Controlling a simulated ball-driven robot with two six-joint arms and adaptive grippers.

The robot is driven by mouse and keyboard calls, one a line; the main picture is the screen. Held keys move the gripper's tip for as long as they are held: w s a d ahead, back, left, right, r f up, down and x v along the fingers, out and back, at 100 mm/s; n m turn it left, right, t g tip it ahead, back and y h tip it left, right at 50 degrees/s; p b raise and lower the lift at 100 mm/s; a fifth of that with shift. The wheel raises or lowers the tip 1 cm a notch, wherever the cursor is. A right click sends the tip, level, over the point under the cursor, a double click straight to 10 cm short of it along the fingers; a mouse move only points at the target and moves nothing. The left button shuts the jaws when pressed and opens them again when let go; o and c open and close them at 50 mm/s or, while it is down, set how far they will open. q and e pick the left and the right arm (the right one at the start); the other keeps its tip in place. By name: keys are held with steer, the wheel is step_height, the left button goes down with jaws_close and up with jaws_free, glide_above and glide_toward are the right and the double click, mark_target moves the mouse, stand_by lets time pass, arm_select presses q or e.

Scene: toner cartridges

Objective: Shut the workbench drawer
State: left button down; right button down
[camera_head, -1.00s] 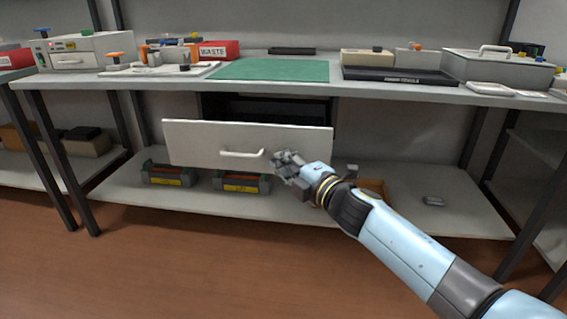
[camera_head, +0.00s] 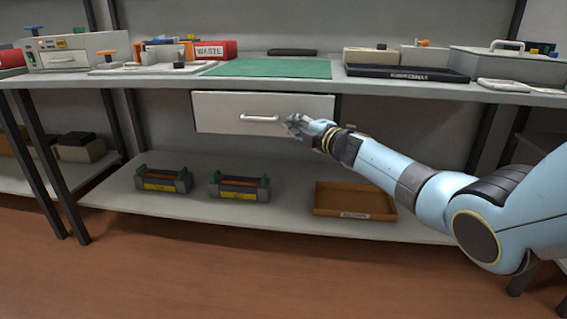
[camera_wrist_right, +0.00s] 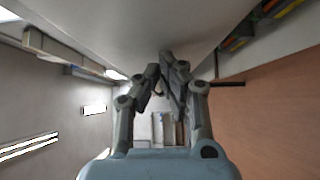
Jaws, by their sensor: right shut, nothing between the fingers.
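The workbench drawer (camera_head: 222,112) hangs under the bench top, with its pale front close up under the top's edge; no opening shows above it. Its white handle (camera_head: 259,119) is on the middle of the front. My right gripper (camera_head: 291,122) is shut and empty, with its fingertips at the drawer front just right of the handle. In the right wrist view the two fingers (camera_wrist_right: 163,62) meet at their tips against or very near the pale drawer front (camera_wrist_right: 140,25). I cannot tell exact contact. My left gripper is not in view.
The workbench top (camera_head: 420,90) carries a green mat (camera_head: 270,68), a red WASTE bin (camera_head: 216,50) and a dark tray (camera_head: 408,73). On the lower shelf (camera_head: 270,212) are two toner cartridges (camera_head: 163,180) and an orange-brown tray (camera_head: 353,201). The floor in front is clear.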

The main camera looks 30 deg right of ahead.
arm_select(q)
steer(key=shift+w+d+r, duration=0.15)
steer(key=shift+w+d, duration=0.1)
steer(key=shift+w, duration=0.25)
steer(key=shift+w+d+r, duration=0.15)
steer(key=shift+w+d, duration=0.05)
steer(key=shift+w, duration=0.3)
arm_select(e)
steer(key=shift+w+d+r, duration=0.15)
steer(key=shift+w+d, duration=0.35)
steer(key=shift+w, duration=0.25)
